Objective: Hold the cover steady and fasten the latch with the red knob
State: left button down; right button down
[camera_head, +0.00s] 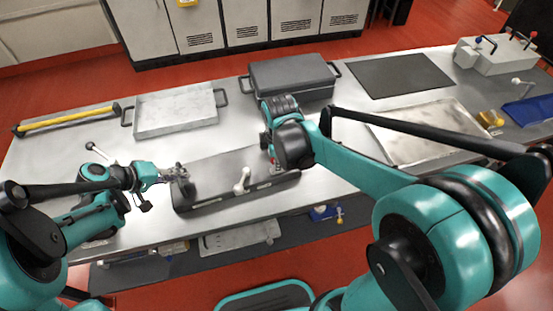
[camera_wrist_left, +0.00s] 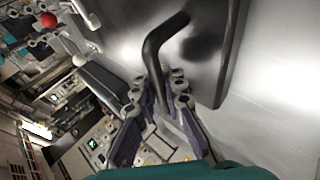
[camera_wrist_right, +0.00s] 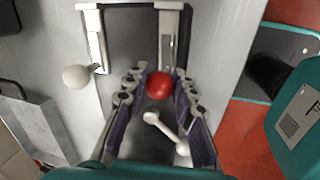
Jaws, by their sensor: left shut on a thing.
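The dark grey cover (camera_head: 225,170) lies on the bench in front of me. My left gripper (camera_head: 177,174) is at its left end. In the left wrist view, that gripper (camera_wrist_left: 165,88) is shut on the cover's black bent handle (camera_wrist_left: 162,42). In the right wrist view, the red knob (camera_wrist_right: 159,86) sits between the fingers of my right gripper (camera_wrist_right: 160,78), which stand apart on either side of it. The red knob also shows in the left wrist view (camera_wrist_left: 48,20).
A white knob (camera_wrist_right: 76,77) is left of the right gripper. A white bar handle (camera_head: 242,180) stands near the cover's front. A grey lidded box (camera_head: 290,75), a pale tray (camera_head: 175,112) and a yellow bar (camera_head: 68,118) lie behind. A black mat (camera_head: 400,75) is at the back right.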

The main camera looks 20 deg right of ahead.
pick_arm(q)
jog(key=shift+a+f, duration=0.15)
pick_arm(e)
jog(key=shift+w+d, duration=0.1)
jog(key=shift+d, duration=1.8)
jog(key=c, duration=1.2)
grip_release()
jog(key=shift+a, duration=0.1)
jog(key=r, duration=0.4)
jog(key=s+r, duration=0.1)
jog(key=r, duration=0.3)
jog(key=s+r, duration=0.1)
jog(key=r, duration=0.2)
jog(key=shift+s+a+r, duration=0.1)
jog(key=shift+s+r, duration=0.1)
jog(key=shift+r, duration=0.2)
pick_arm(q)
jog(key=c, duration=1.5)
grip_release()
jog(key=shift+w, duration=0.1)
